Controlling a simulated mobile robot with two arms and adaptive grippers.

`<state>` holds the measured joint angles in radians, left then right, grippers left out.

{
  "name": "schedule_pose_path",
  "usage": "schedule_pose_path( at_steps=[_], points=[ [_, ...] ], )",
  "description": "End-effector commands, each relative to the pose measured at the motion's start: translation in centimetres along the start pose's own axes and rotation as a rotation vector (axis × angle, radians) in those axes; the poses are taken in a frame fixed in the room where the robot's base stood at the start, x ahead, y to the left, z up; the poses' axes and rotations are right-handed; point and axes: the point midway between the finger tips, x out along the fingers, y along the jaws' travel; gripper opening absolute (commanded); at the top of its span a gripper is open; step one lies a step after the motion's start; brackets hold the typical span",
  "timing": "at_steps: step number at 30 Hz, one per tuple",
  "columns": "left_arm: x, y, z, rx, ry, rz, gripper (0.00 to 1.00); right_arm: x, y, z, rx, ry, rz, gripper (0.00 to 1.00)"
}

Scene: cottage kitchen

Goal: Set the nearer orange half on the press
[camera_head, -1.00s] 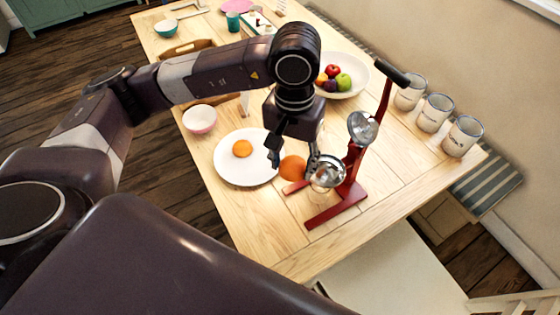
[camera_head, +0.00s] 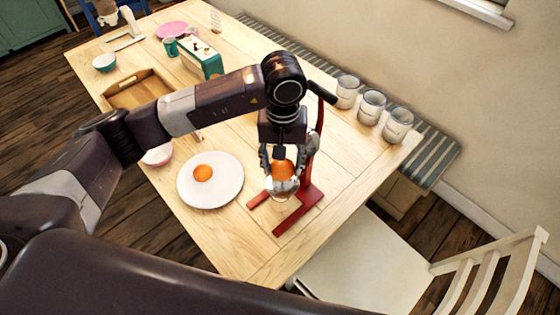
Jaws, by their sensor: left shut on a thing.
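My left gripper (camera_head: 279,172) points down over the press and is shut on an orange half (camera_head: 283,168). The orange half is right at the metal cup (camera_head: 283,185) of the red press (camera_head: 298,211); I cannot tell whether it touches the cup. My gripper and arm hide part of the press's column and top, and its dark handle (camera_head: 322,93) rises behind my arm. Another orange half (camera_head: 203,173) lies on the white plate (camera_head: 222,196) left of the press. My right gripper is not in view.
Several pale canisters (camera_head: 371,107) line the back right edge. A white chair (camera_head: 372,262) stands at the table's near right. The tabletop right of the press is clear.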

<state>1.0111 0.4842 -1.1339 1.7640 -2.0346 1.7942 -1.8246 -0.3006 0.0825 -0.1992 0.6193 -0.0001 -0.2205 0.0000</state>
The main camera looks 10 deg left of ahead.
Motion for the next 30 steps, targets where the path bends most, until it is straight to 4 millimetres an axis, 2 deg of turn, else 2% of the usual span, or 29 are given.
schedule_pose_path(
  at_steps=[12,30],
  points=[
    [4.2,0.0,0.1,0.0,-0.002,0.0,0.36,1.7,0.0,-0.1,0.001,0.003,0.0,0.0],
    [4.7,0.0,0.0,0.001,0.0,0.0,0.36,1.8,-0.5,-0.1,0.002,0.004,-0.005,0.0]
  ],
)
